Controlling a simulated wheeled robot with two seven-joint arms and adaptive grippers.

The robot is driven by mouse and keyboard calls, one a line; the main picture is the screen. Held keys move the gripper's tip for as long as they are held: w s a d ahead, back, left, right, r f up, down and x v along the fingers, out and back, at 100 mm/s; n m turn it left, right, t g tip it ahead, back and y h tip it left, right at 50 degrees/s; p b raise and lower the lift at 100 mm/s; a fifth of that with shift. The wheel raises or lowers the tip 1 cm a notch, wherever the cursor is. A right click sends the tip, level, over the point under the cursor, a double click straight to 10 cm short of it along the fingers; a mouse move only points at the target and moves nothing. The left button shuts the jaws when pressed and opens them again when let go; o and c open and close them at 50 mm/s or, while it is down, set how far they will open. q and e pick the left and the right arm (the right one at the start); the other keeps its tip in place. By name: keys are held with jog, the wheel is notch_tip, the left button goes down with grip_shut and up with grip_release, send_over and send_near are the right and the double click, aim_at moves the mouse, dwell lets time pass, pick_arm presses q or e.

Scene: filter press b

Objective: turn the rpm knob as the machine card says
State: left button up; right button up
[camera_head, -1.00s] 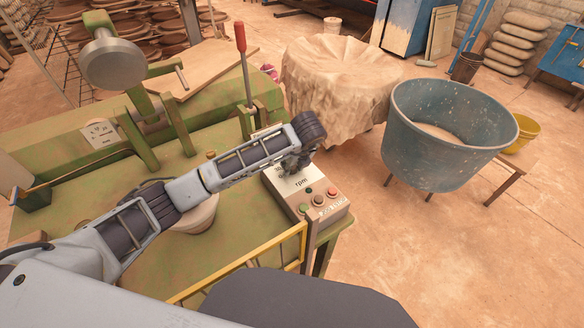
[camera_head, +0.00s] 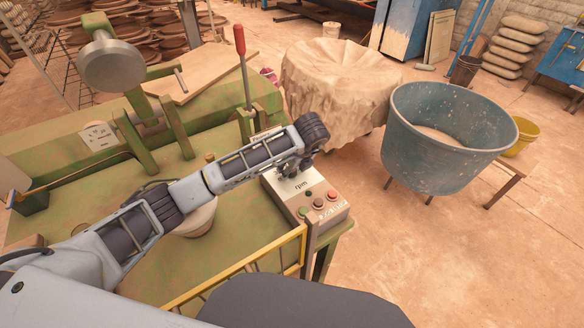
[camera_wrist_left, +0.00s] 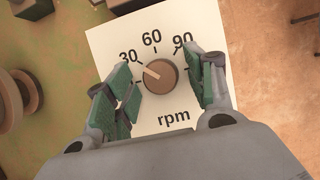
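The rpm knob (camera_wrist_left: 159,76) is a round brown knob on a white dial plate (camera_wrist_left: 172,107), marked 30, 60, 90 and "rpm". Its pale pointer line aims up-left, close to the 30. My left gripper (camera_wrist_left: 165,85) is open, with green-padded fingers on either side of the knob. A gap shows on the right side; I cannot tell whether the left finger touches. In the head view my left gripper (camera_head: 301,166) hangs over the control box (camera_head: 325,222) and hides the knob. A white card (camera_head: 98,136) on the green machine has marks too small to read.
Coloured buttons (camera_head: 318,204) sit on the box's near part. A yellow rail (camera_head: 250,262) runs in front of it. A red-handled lever (camera_head: 243,65) stands behind my left arm. A blue-grey tub (camera_head: 440,150) and a cloth-covered heap (camera_head: 335,85) stand to the right.

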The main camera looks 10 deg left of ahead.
pick_arm(q)
jog(key=shift+s+d+r, duration=0.1)
jog(key=shift+d+r, duration=0.1)
jog(key=shift+r, duration=0.45)
jog(key=v, duration=1)
jog(key=shift+s+r, duration=0.2)
pick_arm(e)
jog(key=shift+w+d, duration=0.15)
jog(key=shift+w, duration=0.25)
pick_arm(q)
jog(key=shift+r, duration=0.15)
pick_arm(e)
jog(key=shift+r, duration=0.15)
pick_arm(q)
notch_tip(320, 180, up, 9)
jog(key=p, duration=0.9)
jog(key=shift+r, duration=0.2)
pick_arm(e)
jog(key=s+a+r, duration=0.1)
jog(key=a+r, duration=0.2)
jog(key=r, duration=0.6)
jog(key=shift+a+r, duration=0.15)
jog(key=shift+a, duration=0.15)
